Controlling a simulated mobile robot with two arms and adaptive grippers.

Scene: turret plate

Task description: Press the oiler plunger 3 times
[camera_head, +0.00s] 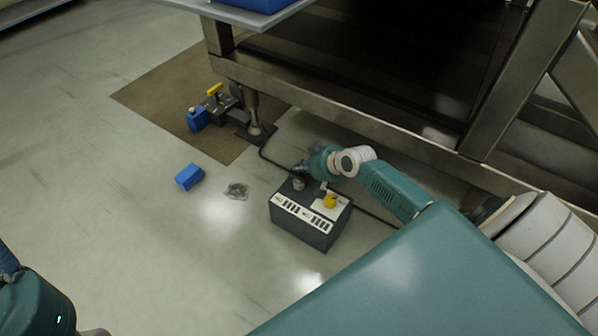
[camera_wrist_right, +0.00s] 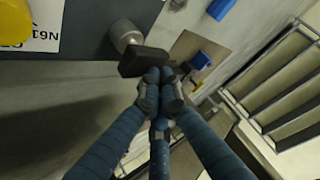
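The oiler, a dark grey box (camera_head: 305,230) with a labelled pale front, stands on the floor under the edge of the metal frame. A yellow cap (camera_head: 330,201) and a short grey metal post (camera_head: 298,184) are on its top. In the right wrist view the post (camera_wrist_right: 124,34) carries a black block (camera_wrist_right: 142,62), which looks like the plunger head. My right gripper (camera_head: 303,166) is at the far side of the post. In the wrist view its fingertips (camera_wrist_right: 160,88) are together, right at the black block; I cannot tell whether they touch it. My left gripper is out of view.
A heavy metal frame (camera_head: 340,105) stands behind the oiler. A blue box (camera_head: 189,177) and a grey crumpled rag (camera_head: 237,190) lie on the floor to the left. A blue and yellow device (camera_head: 212,106) sits on a brown mat (camera_head: 150,98). A black cable runs behind the oiler.

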